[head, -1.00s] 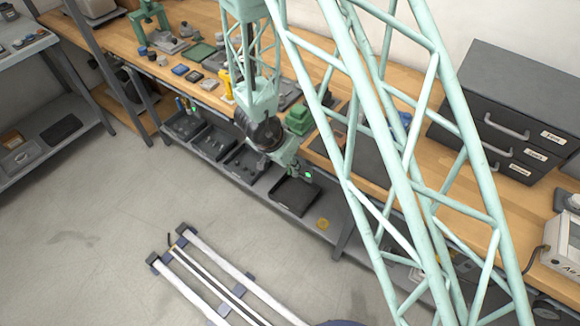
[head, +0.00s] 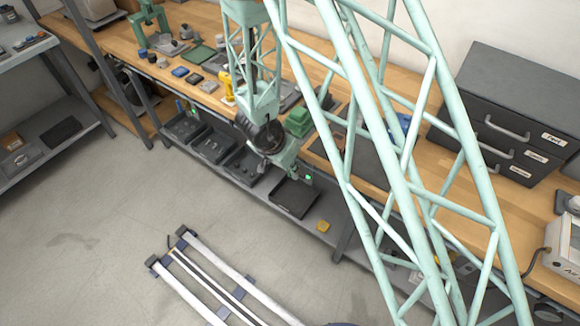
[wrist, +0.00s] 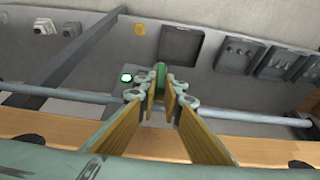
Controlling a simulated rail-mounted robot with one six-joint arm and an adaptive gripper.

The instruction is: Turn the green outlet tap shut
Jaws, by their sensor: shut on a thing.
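In the wrist view my gripper (wrist: 160,92) reaches forward past the bench edge, its two fingers close together. A dark green upright piece (wrist: 161,73), which looks like the green outlet tap, sits between the fingertips, and they are shut on it. The fingers hide its lower part, so I cannot tell how far it is turned. A small box with a lit green lamp (wrist: 126,77) is just left of the fingertips. In the head view my gripper (head: 292,170) is at the bench's front edge, and the tap is too small to make out there.
Black trays (head: 293,197) lie on the low shelf beneath the bench. A yellow object (head: 323,226) is beside them. A dark drawer unit (head: 510,115) stands on the bench at right. Small parts and a green block (head: 299,121) are on the bench top. The floor in front has open room.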

